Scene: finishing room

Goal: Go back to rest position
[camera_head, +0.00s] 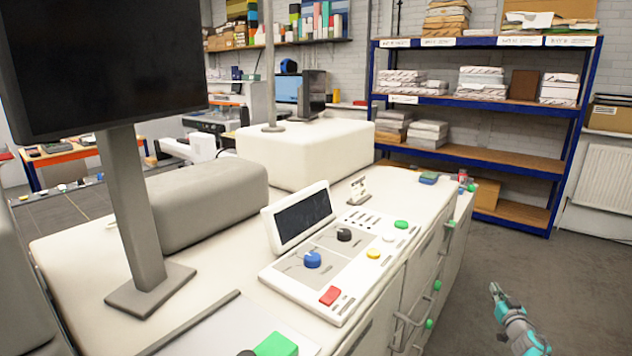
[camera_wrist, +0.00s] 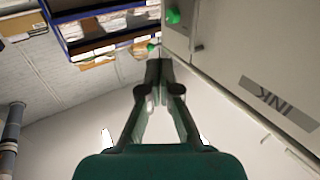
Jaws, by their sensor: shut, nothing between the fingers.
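My gripper (camera_head: 494,289) shows at the lower right of the head view, over the grey floor and apart from the white machine. It is teal and dark grey, with its fingers pointing up and to the left in the picture. In the wrist view my gripper (camera_wrist: 158,65) has its two fingertips together with nothing between them. A light cabinet side with a green knob (camera_wrist: 173,16) is to the right of the fingers there.
The white machine (camera_head: 85,257) with a control panel (camera_head: 330,262) and monitor (camera_head: 100,60) fills the left and middle. Green-tipped handles (camera_head: 437,285) stick out from its right side. A blue shelf rack (camera_head: 475,150) stands behind. The floor (camera_head: 560,275) at right is clear.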

